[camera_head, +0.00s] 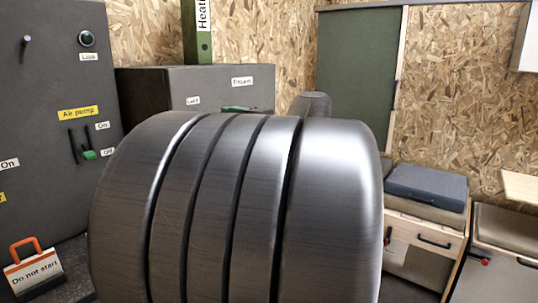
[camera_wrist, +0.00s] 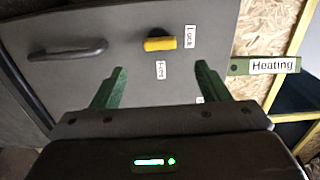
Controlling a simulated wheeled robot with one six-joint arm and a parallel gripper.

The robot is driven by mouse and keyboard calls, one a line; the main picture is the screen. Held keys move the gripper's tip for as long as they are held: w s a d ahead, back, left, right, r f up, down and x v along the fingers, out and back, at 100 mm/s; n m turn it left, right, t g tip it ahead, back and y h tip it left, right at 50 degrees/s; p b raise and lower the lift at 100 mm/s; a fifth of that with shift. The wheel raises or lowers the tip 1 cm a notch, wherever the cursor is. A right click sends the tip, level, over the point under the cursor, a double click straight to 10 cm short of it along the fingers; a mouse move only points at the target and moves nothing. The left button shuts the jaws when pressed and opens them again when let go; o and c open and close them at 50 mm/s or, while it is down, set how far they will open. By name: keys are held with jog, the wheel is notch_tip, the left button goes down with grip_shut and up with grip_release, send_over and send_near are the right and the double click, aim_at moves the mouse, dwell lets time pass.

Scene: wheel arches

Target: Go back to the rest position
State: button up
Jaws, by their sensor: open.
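My gripper (camera_wrist: 160,66) shows in the wrist view with its two green fingers spread apart and nothing between them. A grey panel lies beyond the fingertips. On it, a yellow knob (camera_wrist: 160,44) lies sideways in the picture, near the labels "Lock" and one that seems to read "Free". The fingers appear clear of the knob. A dark bar handle (camera_wrist: 68,51) is on the same panel to the left. In the head view my gripper cannot be made out clearly, as the middle of that view is blocked close to the camera.
A grey cabinet (camera_head: 150,90) stands behind. A tall grey panel (camera_head: 50,120) with an "Air pump" lever is at the left. A "Do not start" sign (camera_head: 33,272) stands at lower left.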

jog(key=x, duration=1)
jog(key=v, duration=1.3)
jog(key=w+a+m+p, duration=0.8)
jog(key=m+p, duration=0.7)
jog(key=p, duration=0.8)
jog(key=shift+a+m, duration=0.3)
jog(key=shift+a, duration=0.8)
jog(key=shift+f+p, duration=0.1)
jog(key=shift+p, duration=0.2)
